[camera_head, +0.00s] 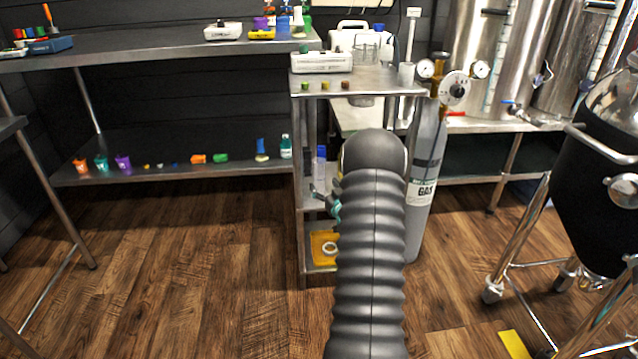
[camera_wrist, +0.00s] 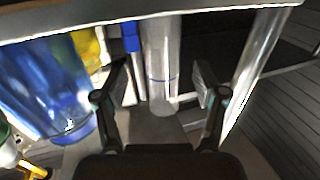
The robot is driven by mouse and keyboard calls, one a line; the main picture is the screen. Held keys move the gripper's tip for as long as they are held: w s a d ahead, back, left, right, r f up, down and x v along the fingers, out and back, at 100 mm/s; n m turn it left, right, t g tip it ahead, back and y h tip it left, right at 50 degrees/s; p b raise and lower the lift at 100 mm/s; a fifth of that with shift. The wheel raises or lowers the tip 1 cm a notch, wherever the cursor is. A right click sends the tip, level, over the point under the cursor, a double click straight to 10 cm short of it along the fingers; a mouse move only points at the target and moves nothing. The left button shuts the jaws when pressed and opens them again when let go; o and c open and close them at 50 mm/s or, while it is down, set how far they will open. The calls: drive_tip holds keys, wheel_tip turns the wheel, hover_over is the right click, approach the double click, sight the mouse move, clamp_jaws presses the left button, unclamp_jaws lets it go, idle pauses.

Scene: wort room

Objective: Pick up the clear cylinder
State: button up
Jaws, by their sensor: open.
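The clear cylinder (camera_wrist: 160,65) stands upright in the wrist view, with a thin blue line around its lower part. My gripper (camera_wrist: 160,82) is open, with one finger to the left and one to the right of the cylinder. The cylinder shows beyond and between the fingertips; I cannot tell whether either finger touches it. In the head view, my arm covers part of the cart, and only a piece of my gripper (camera_head: 332,203) shows beside its middle shelf. A blue and pale upright item (camera_head: 321,165) is there, but I cannot tell whether it is the cylinder.
A large blue translucent container (camera_wrist: 45,90) is close on the left in the wrist view. A pale shelf edge (camera_wrist: 215,17) runs across above the fingers. A grey gas bottle (camera_head: 425,160) stands right of the cart. The floor (camera_head: 200,260) to the left is clear.

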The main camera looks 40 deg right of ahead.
sight(322, 182)
drive_tip(key=x, duration=0.4)
drive_tip(key=shift+a+r, duration=0.1)
drive_tip(key=shift+r, duration=0.2)
drive_tip(key=shift+c, duration=0.3)
drive_tip(key=c, duration=1.2)
drive_tip(key=shift+c, duration=0.2)
